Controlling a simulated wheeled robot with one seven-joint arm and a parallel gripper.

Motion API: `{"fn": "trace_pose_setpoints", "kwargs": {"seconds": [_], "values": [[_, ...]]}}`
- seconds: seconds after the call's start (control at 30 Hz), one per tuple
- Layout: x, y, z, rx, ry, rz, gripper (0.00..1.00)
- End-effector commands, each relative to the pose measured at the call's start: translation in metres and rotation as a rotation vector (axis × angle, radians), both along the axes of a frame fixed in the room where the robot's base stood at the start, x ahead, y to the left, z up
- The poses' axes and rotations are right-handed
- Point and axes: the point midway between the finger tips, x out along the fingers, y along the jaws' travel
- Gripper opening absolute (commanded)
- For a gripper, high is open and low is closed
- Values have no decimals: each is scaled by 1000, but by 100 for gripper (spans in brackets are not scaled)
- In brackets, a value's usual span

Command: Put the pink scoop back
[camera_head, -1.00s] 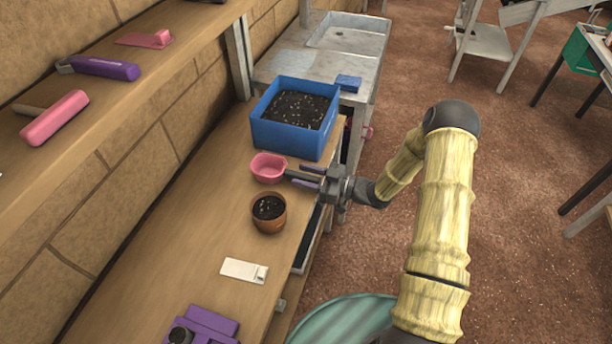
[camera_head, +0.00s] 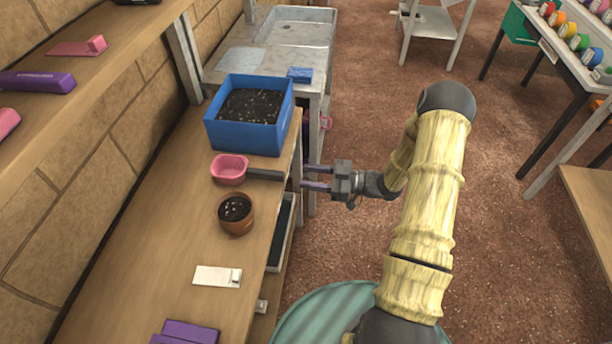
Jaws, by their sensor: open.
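The pink scoop (camera_head: 229,168) rests on the wooden bench, its bowl facing up and its dark handle (camera_head: 264,174) pointing right toward the bench edge. It lies just in front of the blue soil box and behind the terracotta pot. My gripper (camera_head: 312,177) is open and empty. It is to the right of the handle's end, out past the bench's right edge, with a visible gap between its fingers and the handle.
A blue box of soil (camera_head: 218,132), a terracotta pot of soil (camera_head: 237,222), a white label-like piece (camera_head: 212,276) and a purple object (camera_head: 186,332) are on the bench. A shelf (camera_head: 110,82) at upper left holds pink and purple tools. A grey sink table (camera_head: 322,62) stands behind.

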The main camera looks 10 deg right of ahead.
Motion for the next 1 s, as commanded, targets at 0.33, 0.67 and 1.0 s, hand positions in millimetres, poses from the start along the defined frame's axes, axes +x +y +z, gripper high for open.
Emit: {"fn": "trace_pose_setpoints", "kwargs": {"seconds": [0.33,0.67,1.0], "values": [[0,0,0,0,0,0,43],[30,4,7,-206,38,-131,43],[56,-27,44,-669,262,-563,43]]}}
